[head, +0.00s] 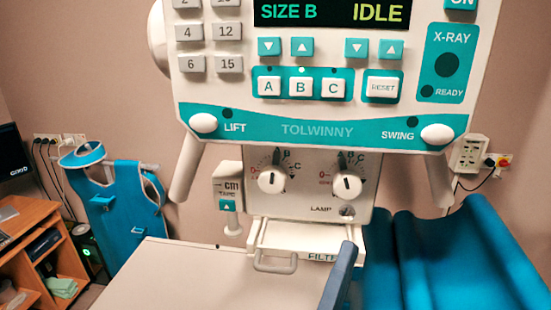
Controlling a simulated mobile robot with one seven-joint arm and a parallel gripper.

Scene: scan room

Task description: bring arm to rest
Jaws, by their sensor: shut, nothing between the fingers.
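The X-ray machine's control panel (320,131) fills the upper middle. Its display reads SIZE B and IDLE, and a small green light is lit above button B.
Below the panel are two dial knobs and a filter drawer (300,237) with a handle. A pale flat surface (190,275) lies at the bottom. Blue padding (450,260) is at right. A blue apron (125,215) hangs at left, beside a wooden desk (30,240).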

